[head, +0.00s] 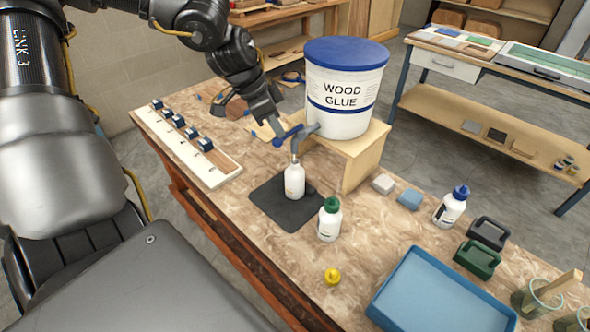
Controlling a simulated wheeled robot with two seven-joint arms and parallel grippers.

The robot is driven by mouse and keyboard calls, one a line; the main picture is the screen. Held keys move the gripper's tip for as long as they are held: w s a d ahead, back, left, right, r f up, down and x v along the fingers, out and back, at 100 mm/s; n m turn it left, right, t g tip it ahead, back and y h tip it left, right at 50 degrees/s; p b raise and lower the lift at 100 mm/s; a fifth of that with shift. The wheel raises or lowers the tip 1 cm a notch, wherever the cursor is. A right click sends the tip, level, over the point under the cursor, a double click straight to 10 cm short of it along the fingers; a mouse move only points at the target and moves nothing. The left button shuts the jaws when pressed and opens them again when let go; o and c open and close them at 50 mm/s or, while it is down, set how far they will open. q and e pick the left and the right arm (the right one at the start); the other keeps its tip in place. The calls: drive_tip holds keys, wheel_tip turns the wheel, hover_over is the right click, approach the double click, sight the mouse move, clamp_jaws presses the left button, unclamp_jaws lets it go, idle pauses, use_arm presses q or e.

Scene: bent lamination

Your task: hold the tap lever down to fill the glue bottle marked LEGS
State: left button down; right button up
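A white, uncapped bottle (294,181) stands upright on a dark mat (273,208), below the tap (308,131) of the wood glue bucket (342,92). No marking is readable on it, and I cannot see whether glue is flowing. The tap has a blue lever (291,133). My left gripper (277,124) comes down from above, its fingers looking closed together, with the tips at the lever; I cannot tell whether they touch it. A loose yellow cap (332,276) lies on the bench in front. My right gripper is out of view.
The bucket sits on a wooden stand (358,157). A green-capped bottle (329,220) stands close to the mat, and a blue-capped bottle (450,207) is farther right. A blue tray (436,297) lies front right. A board with dark blocks (205,146) is at left.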

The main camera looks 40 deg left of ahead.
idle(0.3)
use_arm(q)
wheel_tip(320, 180, up, 8)
drive_tip(key=p, duration=0.5)
drive_tip(key=shift+d, duration=0.1)
